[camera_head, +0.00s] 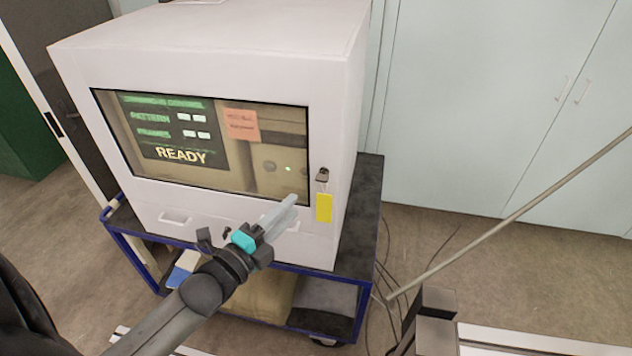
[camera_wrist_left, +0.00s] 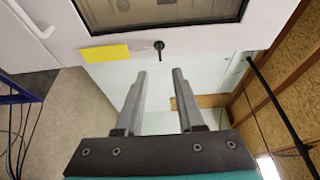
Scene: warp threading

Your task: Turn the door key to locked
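The door key (camera_head: 323,175) sits in the lock at the right edge of the white cabinet's (camera_head: 200,60) windowed door. A yellow tag (camera_head: 324,207) hangs just below it. In the left wrist view the key (camera_wrist_left: 159,47) is a small dark shape beside the yellow tag (camera_wrist_left: 107,53). My left gripper (camera_head: 290,202) is in front of the door, left of and below the key. In the left wrist view its two fingers (camera_wrist_left: 159,72) are apart with nothing between them, and the key lies beyond the gap between the tips. My right gripper is not in view.
The cabinet stands on a blue-framed cart (camera_head: 360,230). A screen behind the door window reads READY (camera_head: 181,156). A pale pole (camera_head: 510,220) slants across the right side. Cables (camera_head: 385,255) hang beside the cart. Pale green cupboards (camera_head: 480,90) stand behind.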

